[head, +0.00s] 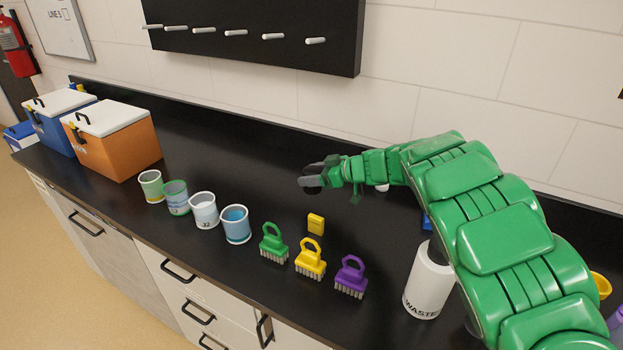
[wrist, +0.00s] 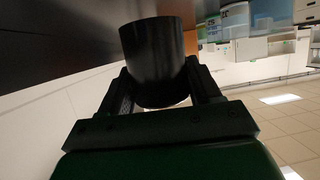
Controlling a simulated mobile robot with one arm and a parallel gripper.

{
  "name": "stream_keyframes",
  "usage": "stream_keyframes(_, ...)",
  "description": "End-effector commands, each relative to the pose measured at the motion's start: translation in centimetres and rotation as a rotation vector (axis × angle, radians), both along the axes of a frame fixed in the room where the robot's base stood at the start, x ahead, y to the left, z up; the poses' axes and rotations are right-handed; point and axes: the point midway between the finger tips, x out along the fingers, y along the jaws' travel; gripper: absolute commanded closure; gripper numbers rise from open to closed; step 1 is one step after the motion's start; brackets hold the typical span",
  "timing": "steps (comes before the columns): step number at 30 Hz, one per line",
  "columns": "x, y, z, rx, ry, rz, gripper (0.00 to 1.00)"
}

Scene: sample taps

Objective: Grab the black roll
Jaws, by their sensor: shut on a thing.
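The black roll (wrist: 152,58) is a dark cylinder that fills the middle of the wrist view. My gripper (wrist: 153,85) has one dark finger on each side of it and is shut on it. In the head view my gripper (head: 312,181) is at the end of the green arm, over the black counter. The roll (head: 315,170) is dark there and hard to tell from the fingers. Whether the roll touches the counter is not clear.
Several cups (head: 204,210) stand in a row on the counter (head: 235,165), left of the green, yellow and purple brushes (head: 310,262). A small yellow block (head: 316,224) lies behind the brushes. A white waste container (head: 428,283) stands beside my arm. Coolers (head: 112,135) are far left.

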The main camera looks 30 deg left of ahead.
Motion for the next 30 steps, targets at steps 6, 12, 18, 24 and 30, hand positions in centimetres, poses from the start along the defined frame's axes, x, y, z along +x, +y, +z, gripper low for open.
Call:
stream_keyframes(6,-1.3,-1.2,2.2,-0.002,-0.003,-0.003,0.71)
stream_keyframes(12,-2.9,-2.3,3.8,-0.001,-0.003,0.0,0.71)
stream_keyframes(18,-4.6,-3.7,4.7,-0.003,-0.005,-0.003,0.71)
stream_keyframes(24,-6.4,-5.2,5.6,-0.002,-0.001,-0.002,0.71)
stream_keyframes(30,-7.7,-6.3,6.5,-0.001,-0.003,-0.003,0.71)
